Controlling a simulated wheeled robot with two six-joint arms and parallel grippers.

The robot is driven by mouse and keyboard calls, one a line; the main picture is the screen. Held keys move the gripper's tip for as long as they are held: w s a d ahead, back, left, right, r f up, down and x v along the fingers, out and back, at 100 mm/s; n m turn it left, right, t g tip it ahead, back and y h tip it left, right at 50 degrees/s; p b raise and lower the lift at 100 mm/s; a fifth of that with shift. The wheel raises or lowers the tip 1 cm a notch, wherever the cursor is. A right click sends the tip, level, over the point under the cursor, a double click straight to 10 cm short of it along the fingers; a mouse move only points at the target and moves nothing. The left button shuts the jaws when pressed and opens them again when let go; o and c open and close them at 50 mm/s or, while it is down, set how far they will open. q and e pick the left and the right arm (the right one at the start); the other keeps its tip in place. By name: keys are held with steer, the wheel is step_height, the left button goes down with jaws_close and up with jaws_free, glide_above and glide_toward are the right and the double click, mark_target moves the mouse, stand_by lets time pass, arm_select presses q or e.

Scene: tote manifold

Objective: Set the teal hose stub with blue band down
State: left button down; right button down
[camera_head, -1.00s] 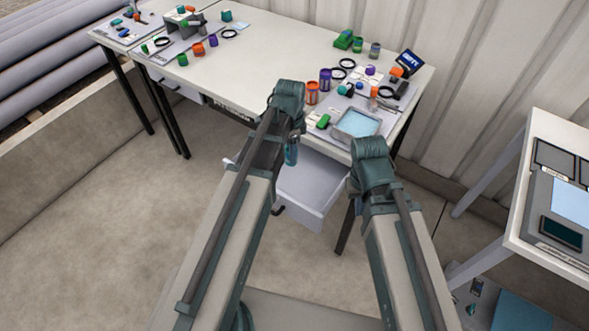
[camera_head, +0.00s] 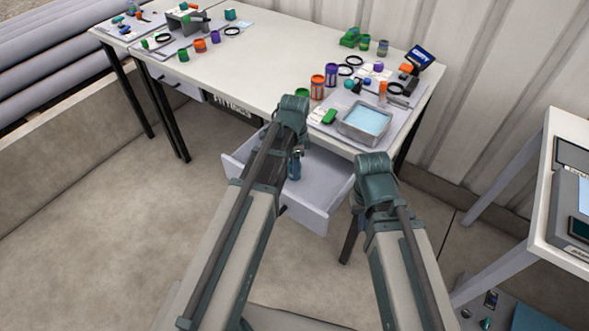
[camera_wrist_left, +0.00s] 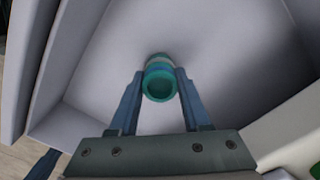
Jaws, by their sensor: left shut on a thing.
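My left gripper (camera_head: 295,170) is at the open white drawer (camera_head: 318,205) under the table's front edge. In the left wrist view its two blue-grey fingers (camera_wrist_left: 160,92) are shut on the teal hose stub with blue band (camera_wrist_left: 160,82). The stub's round open end faces the camera, with a paler band behind the rim. The drawer's bare floor and walls lie behind it. I cannot tell whether the stub touches the drawer floor. My right arm's wrist (camera_head: 376,180) is right of the drawer; its fingers are hidden, so I cannot tell their state.
A side stand (camera_head: 545,235) is at the right. The visible drawer floor is clear.

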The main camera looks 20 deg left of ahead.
arm_select(q)
steer(key=shift+f, duration=0.1)
steer(key=shift+c, duration=1.8)
jaws_free()
step_height(320, 180, up, 12)
steer(key=r+p, duration=0.1)
steer(key=p, duration=1.1)
steer(key=s+d+n, duration=0.3)
steer(key=s, duration=0.2)
steer(key=s+d+n, duration=0.3)
steer(key=s+d, duration=0.1)
steer(key=s+d+n+y, duration=0.1)
steer(key=s+d+n, duration=0.2)
steer(key=s, duration=0.2)
steer(key=shift+s+d+f, duration=0.25)
steer(key=shift+s+d, duration=0.05)
